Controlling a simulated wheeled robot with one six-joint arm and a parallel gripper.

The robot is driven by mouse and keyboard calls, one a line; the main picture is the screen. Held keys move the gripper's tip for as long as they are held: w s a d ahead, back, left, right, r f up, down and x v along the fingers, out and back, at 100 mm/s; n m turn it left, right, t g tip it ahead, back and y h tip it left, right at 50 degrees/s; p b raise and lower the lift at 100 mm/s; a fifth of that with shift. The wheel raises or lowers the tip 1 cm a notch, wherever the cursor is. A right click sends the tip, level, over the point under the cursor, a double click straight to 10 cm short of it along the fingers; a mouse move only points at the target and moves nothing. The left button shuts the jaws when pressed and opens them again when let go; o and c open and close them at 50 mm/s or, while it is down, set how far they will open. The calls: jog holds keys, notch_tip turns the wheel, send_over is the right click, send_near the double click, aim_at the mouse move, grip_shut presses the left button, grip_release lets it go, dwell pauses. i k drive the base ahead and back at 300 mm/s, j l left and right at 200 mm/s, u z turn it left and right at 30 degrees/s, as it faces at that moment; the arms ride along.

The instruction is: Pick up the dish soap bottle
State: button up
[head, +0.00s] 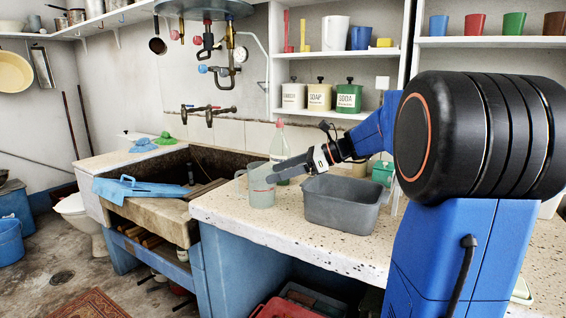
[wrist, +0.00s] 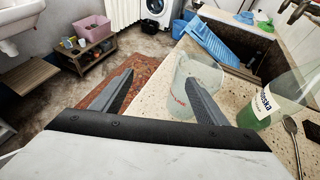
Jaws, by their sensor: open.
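The dish soap bottle (head: 280,147) is clear with green liquid and a pinkish cap. It stands upright on the speckled counter behind my gripper, which hides part of it in the head view. In the wrist view the bottle (wrist: 262,100) is at the right, outside my right finger, its top cut off by the frame edge. My gripper (head: 272,176) is open and empty, its fingers pointing left above the counter. In the wrist view my gripper (wrist: 160,76) has its right finger in front of a clear jug (wrist: 183,102); I cannot tell whether they touch.
The jug (head: 261,186) stands near the counter's front edge. A grey basin (head: 342,205) sits right of it, below my arm. A spoon (wrist: 291,128) lies beside the bottle. The stone trough (head: 150,205) with a blue washboard (head: 137,189) is at the left.

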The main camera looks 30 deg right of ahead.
aim_at(279, 150)
jog(key=i+j+z, duration=0.7)
jog(key=k+l, duration=0.05)
jog(key=l, duration=0.05)
